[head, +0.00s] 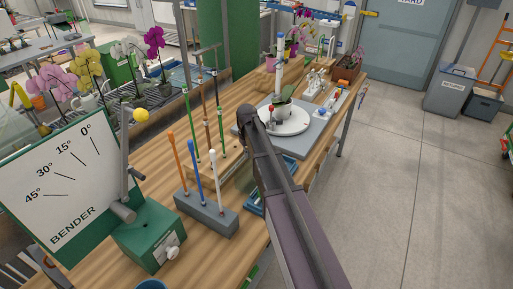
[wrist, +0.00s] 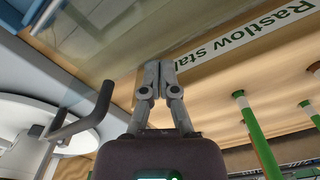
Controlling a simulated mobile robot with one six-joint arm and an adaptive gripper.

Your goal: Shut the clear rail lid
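In the wrist view a see-through pane (wrist: 110,45), which looks like the clear lid, spans the upper left. Its edge runs beside a wooden strip with a green-lettered "Rastlow" label (wrist: 285,22). My gripper (wrist: 159,70) has its two fingers together, with nothing visible between them. Its tips overlap the pane's lower edge in the picture; I cannot tell whether they touch it. A grey bent bar (wrist: 88,122) stands left of the fingers; what it belongs to is unclear. In the head view my arm hides the gripper, and the lid cannot be made out clearly.
A grey block with colored sticks (head: 207,213), a wooden stake rack (head: 213,172) and the green bender (head: 150,237) stand left of my arm. The floor (head: 410,170) to the right is clear.

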